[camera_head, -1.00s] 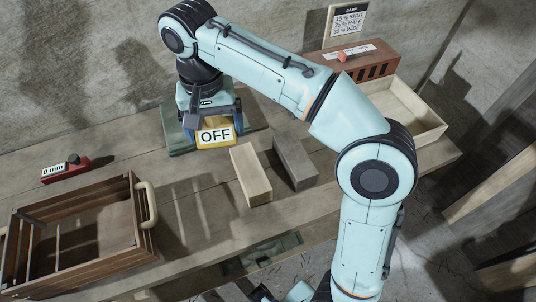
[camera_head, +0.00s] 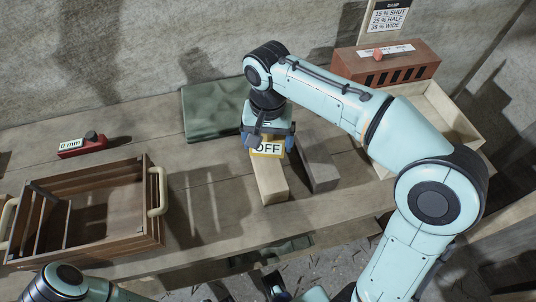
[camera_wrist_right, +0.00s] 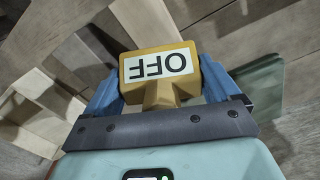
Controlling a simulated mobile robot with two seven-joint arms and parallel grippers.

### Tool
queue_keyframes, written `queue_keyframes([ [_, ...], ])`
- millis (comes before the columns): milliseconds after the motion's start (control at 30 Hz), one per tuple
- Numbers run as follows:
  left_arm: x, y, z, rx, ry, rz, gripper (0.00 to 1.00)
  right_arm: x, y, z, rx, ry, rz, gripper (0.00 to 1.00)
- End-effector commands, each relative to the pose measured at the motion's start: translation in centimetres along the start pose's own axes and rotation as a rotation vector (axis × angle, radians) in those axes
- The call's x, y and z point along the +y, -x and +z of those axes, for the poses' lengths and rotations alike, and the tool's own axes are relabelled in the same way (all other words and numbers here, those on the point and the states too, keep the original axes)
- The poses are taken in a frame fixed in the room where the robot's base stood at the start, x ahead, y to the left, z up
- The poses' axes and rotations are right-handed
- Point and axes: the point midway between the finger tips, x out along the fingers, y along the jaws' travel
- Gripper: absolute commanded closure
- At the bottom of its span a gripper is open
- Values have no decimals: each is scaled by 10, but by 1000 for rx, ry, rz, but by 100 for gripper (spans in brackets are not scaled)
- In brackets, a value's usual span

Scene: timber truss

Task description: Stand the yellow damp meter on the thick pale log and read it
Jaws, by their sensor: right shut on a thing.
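The yellow damp meter (camera_head: 257,154) is held by my right gripper (camera_head: 268,140), which is shut on it. Its display reads OFF, and it also shows between the blue fingers in the right wrist view (camera_wrist_right: 160,92). The thick pale log (camera_head: 271,187) lies on the bench, and the meter is over its far end in the head view. I cannot tell whether the meter touches the log. The gripper hides the log's far end.
A darker grey block (camera_head: 319,165) lies close right of the log. A green mat (camera_head: 212,108) is behind. A brick-red slotted box (camera_head: 385,66) and a pale tray (camera_head: 447,112) stand right. A slatted crate (camera_head: 155,235) and red gauge (camera_head: 82,146) are left. A damp sign (camera_head: 390,17) is on the wall.

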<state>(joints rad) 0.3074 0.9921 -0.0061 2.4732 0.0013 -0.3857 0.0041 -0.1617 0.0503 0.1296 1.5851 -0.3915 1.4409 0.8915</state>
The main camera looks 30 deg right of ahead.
Motion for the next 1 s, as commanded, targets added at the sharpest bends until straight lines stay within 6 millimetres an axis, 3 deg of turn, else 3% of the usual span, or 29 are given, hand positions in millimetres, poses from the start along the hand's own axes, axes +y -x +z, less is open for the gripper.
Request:
queue_keyframes([
  [400, -4, -10, 0, -3, 1, -1, 57, 0, -49, 0, -1, 1, 2, 46],
  [867, -5, -13, 1, -4, 1, -1, 57, 0, -57, 0, 1, 0, 0, 46],
  [900, -4, -12, 1, -4, 1, -1, 57, 0, -57, 0, 1, 0, 0, 1],
  [1000, -4, -12, 1, -4, 1, -1, 57, 0, -56, 0, 1, 0, 0, 0],
])
